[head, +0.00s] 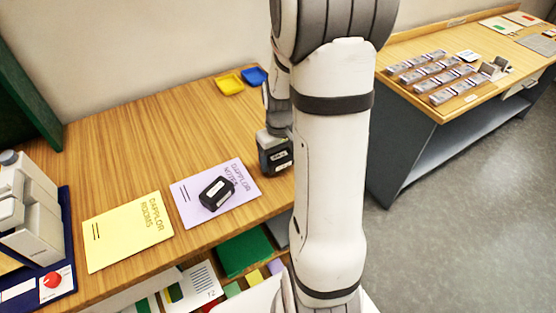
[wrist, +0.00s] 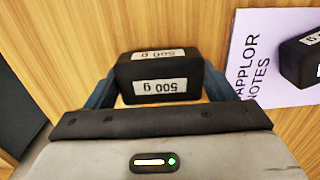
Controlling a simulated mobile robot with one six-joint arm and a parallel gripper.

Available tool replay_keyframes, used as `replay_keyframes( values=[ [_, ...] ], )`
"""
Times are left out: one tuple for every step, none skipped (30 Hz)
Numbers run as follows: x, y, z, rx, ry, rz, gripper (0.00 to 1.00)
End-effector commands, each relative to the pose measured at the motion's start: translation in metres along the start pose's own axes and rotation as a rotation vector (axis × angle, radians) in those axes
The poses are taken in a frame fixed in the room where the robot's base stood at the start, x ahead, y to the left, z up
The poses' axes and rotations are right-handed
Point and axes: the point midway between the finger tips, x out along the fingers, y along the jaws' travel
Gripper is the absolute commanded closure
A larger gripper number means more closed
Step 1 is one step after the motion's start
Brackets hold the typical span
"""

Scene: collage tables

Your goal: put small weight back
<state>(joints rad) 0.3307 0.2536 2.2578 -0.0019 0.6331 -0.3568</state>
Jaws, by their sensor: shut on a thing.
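My gripper (head: 274,146) is shut on a black block weight (head: 277,158) at the right end of the wooden table. In the wrist view this weight (wrist: 160,68) sits between the two dark blue fingers, and its white labels read 500 g. I cannot tell whether it touches the table or hangs just above it. A second black weight (head: 217,193) lies on the purple notes booklet (head: 187,189), to the left of my gripper. It is partly cut off at the right edge of the wrist view (wrist: 300,62), and its label is too small to read.
A yellow booklet (head: 126,232) lies left of the purple one. Yellow (head: 229,84) and blue (head: 255,76) trays stand at the back. A grey machine (head: 30,205) stands at the far left. The middle of the table (head: 140,140) is clear. Another table (head: 400,100) stands at right.

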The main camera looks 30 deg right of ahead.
Motion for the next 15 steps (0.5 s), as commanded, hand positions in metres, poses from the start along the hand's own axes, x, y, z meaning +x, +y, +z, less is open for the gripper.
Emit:
replay_keyframes(
  values=[
    [0.007,0.000,0.000,-0.001,-0.002,-0.001,0.62],
    [0.011,0.000,0.000,-0.001,-0.002,-0.001,0.62],
    [0.015,0.000,-0.001,-0.001,-0.001,0.000,0.62],
    [0.017,0.000,-0.001,-0.001,0.000,0.000,0.62],
    [0.018,0.000,-0.001,-0.001,0.000,0.000,0.62],
    [0.019,-0.001,-0.001,-0.002,0.001,0.000,0.62],
    [0.019,-0.001,-0.001,-0.002,0.001,0.001,0.62],
    [0.019,-0.001,-0.001,-0.002,0.002,0.001,0.62],
    [0.019,-0.001,-0.001,-0.002,0.002,0.001,0.62],
    [0.019,-0.001,-0.001,-0.002,0.002,0.001,0.62],
    [0.019,-0.001,-0.001,-0.002,0.002,0.001,0.62],
    [0.019,-0.001,-0.001,-0.002,0.002,0.001,0.62],
    [0.019,-0.001,-0.001,-0.002,0.002,0.001,0.62],
    [0.020,-0.001,-0.001,-0.002,0.002,0.001,0.62],
    [0.022,-0.001,-0.001,-0.002,0.002,0.001,0.62]
  ],
)
